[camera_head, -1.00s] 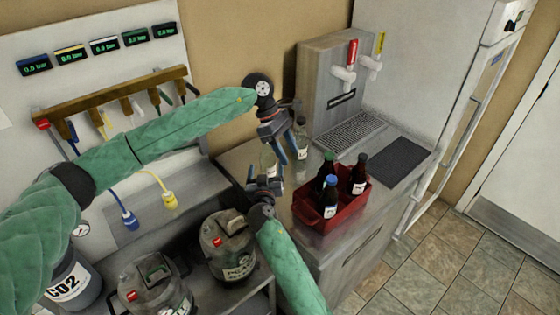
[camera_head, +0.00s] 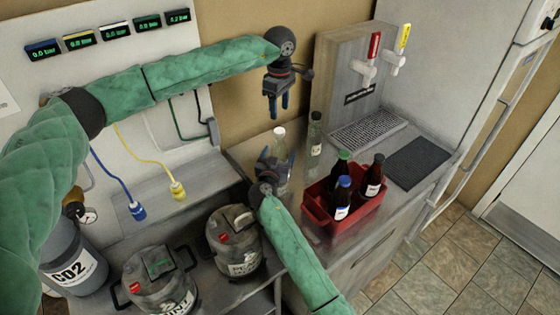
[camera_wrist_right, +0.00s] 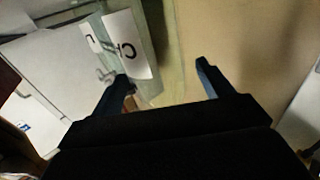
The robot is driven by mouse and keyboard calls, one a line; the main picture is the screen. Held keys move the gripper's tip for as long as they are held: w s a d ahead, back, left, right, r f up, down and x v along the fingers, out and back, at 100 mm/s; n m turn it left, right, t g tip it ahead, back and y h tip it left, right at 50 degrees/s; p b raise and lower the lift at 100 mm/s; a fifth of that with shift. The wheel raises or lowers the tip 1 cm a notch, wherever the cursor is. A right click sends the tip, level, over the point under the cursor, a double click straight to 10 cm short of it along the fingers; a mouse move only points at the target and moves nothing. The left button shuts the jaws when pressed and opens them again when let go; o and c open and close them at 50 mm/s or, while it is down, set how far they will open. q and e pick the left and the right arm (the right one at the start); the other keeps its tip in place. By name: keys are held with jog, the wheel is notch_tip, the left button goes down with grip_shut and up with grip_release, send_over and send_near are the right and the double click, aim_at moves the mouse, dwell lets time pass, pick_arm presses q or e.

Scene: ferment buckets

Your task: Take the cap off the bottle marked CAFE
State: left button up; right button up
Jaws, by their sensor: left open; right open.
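A clear bottle (camera_head: 281,178) with a white top (camera_head: 279,132) stands on the counter beside my right gripper (camera_head: 277,158). A second clear bottle (camera_head: 315,145) with a dark top and a pale label stands behind it to the right.
A red crate (camera_head: 318,208) with several dark bottles stands on the counter to the right. Behind are a tap tower (camera_head: 340,90) and drip tray (camera_head: 368,132). Two kegs (camera_head: 235,240) and a CO2 cylinder (camera_head: 75,250) stand at the left. A dark mat (camera_head: 418,162) lies clear.

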pick_arm(q)
jog(key=shift+s, duration=0.1)
pick_arm(e)
jog(key=shift+x, duration=1.35)
